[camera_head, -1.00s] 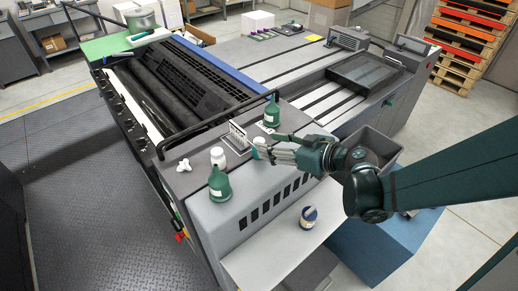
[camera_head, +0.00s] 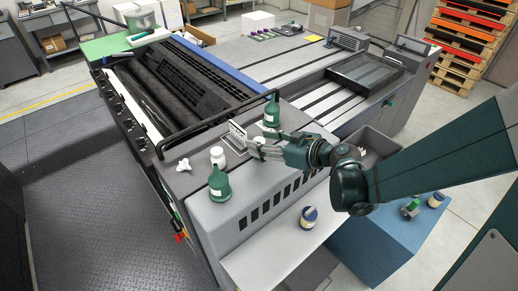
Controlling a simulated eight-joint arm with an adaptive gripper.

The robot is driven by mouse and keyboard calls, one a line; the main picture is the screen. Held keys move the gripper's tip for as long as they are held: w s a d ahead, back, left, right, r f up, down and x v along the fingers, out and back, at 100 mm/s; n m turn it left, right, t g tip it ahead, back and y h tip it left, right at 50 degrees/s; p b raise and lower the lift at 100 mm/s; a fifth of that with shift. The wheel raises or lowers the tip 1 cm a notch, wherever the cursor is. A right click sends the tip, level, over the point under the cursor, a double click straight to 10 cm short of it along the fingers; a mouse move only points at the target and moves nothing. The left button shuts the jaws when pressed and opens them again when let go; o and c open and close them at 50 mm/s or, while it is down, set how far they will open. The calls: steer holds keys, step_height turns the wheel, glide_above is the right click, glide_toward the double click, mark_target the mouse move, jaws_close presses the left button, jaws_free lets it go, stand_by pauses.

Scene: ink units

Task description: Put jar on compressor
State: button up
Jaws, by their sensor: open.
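My gripper (camera_head: 257,144) is open above the grey top of the press's near unit, its fingers pointing left. Near its fingertips is a small pale shape; I cannot tell whether it is a jar or part of the fingers. A white lidded jar (camera_head: 217,156) stands upright to the left, apart from the gripper. A jar with a blue and white label (camera_head: 308,216) stands on the pale front shelf below. A similar small container (camera_head: 436,199) stands on the blue box (camera_head: 380,240) at lower right. I cannot tell which unit is the compressor.
A green bottle (camera_head: 219,184) stands on the near unit's left, and another (camera_head: 271,110) just behind my gripper. A card rack (camera_head: 237,134) is close to the fingertips. White pieces (camera_head: 183,164) lie at the left edge. A grey bin (camera_head: 372,150) is behind my arm.

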mark_target(259, 140)
steer(key=shift+x, duration=0.75)
steer(key=c, duration=1.1)
steer(key=shift+c, duration=0.2)
steer(key=shift+r, duration=0.2)
steer(key=shift+r+p, duration=0.95)
steer(key=shift+r, duration=3.9)
